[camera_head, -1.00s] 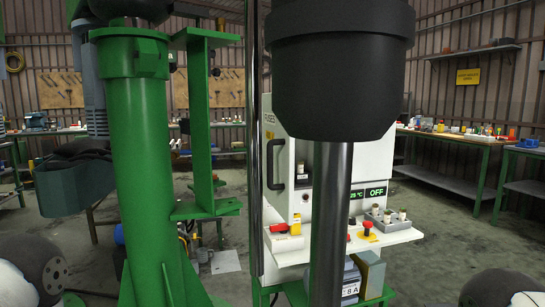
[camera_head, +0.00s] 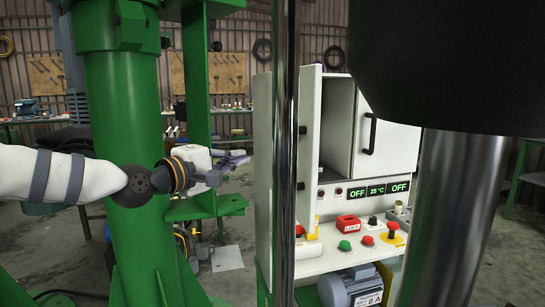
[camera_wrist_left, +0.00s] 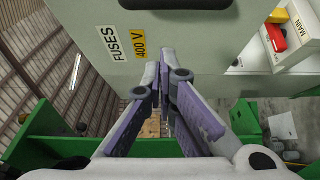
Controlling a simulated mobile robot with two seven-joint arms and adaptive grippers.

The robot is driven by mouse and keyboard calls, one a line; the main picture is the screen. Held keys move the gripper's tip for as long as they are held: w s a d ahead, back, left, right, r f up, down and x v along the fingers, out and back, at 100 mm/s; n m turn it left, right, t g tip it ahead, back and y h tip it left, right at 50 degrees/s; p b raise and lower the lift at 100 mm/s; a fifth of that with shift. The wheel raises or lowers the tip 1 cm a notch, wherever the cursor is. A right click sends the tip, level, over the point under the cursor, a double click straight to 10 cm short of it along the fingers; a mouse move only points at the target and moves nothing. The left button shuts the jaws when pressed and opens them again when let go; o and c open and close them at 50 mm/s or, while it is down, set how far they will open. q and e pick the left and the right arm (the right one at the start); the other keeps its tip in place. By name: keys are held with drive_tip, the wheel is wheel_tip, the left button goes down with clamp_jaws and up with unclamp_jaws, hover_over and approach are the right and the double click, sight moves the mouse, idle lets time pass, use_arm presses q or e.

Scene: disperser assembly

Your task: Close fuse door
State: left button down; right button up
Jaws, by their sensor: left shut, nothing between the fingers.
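The fuse door (camera_head: 309,150) is a pale panel standing open at the left of the white cabinet's opening (camera_head: 337,110), seen nearly edge-on in the head view. Its outer face (camera_wrist_left: 205,40) fills the upper middle of the left wrist view, with "FUSES" and "400 V" labels. My left gripper (camera_head: 238,158) is shut and empty, to the left of the door. In the left wrist view its purple-padded fingers (camera_wrist_left: 167,72) point toward the door's labelled face. Whether they touch it is unclear. My right gripper is out of view.
A panel with a black handle (camera_head: 371,133) is right of the opening. Below are OFF displays (camera_head: 377,190), a red LOCK block (camera_head: 348,222) and buttons on a shelf. A green column (camera_head: 120,150) and a shiny vertical rod (camera_head: 285,150) stand in front.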

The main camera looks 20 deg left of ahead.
use_arm(q)
drive_tip(key=w+d, duration=0.5)
drive_tip(key=w, duration=0.1)
drive_tip(key=shift+w, duration=0.2)
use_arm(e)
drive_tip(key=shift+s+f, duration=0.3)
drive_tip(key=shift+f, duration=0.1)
use_arm(q)
drive_tip(key=shift+d+f, duration=0.15)
